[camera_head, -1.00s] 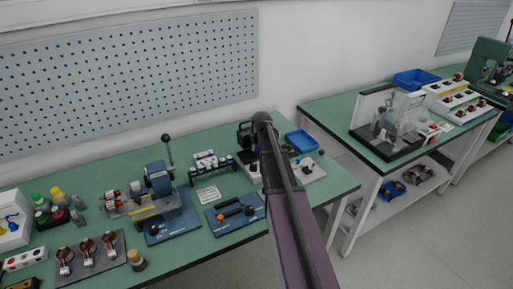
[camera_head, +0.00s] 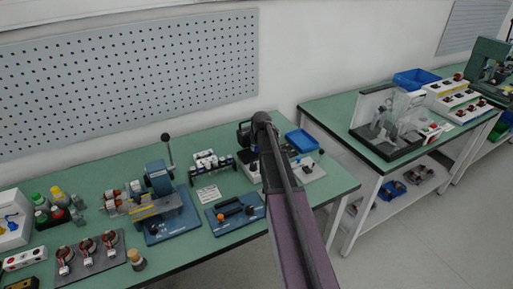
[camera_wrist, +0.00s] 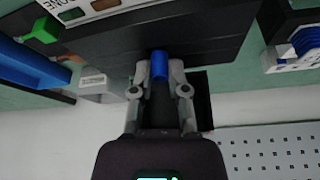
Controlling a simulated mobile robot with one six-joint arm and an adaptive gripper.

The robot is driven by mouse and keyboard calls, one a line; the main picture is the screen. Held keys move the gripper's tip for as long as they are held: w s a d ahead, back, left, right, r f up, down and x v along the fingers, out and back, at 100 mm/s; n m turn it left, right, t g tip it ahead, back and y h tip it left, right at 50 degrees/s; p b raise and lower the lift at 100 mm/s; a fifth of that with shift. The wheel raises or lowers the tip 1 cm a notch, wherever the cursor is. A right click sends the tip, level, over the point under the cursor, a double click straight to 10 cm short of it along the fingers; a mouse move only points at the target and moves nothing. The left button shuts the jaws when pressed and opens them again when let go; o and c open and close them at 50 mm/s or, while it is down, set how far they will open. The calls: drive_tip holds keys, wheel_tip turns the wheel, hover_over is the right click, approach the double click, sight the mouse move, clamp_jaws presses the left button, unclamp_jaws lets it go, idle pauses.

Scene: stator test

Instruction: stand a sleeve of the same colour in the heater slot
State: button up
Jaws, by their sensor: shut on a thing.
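My gripper (camera_wrist: 159,82) is shut on a small blue sleeve (camera_wrist: 159,64), seen in the wrist view. The sleeve sits between the fingertips, in front of a dark, flat surface (camera_wrist: 210,45). I cannot tell whether it touches that surface or stands in a slot. In the head view my arm hides the gripper, the sleeve and part of the equipment at the right end of the near bench. I cannot make out the heater slot for certain. A rack (camera_head: 212,162) with several small light and dark pieces stands left of my arm.
On the near bench, a blue tray (camera_head: 301,141) lies right of my arm and a blue board with an orange-marked handle (camera_head: 236,211) lies left of it. A blue lever press (camera_head: 158,182) stands farther left.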

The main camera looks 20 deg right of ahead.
drive_tip(key=shift+d+f+b, duration=0.15)
drive_tip(key=shift+f+b, duration=0.3)
idle(0.6)
drive_tip(key=shift+o, duration=0.2)
drive_tip(key=shift+s+a+f+b, duration=0.25)
drive_tip(key=shift+s+a+b, duration=0.05)
drive_tip(key=shift+s+b, duration=0.25)
idle(0.4)
drive_tip(key=o, duration=0.8)
drive_tip(key=shift+w+f, duration=0.1)
drive_tip(key=shift+w+d+f, duration=0.1)
drive_tip(key=shift+w+f, duration=0.2)
drive_tip(key=shift+r, duration=0.2)
drive_tip(key=shift+w+d+r+p, duration=0.1)
drive_tip(key=shift+w+r+p, duration=0.05)
drive_tip(key=shift+r+p, duration=0.15)
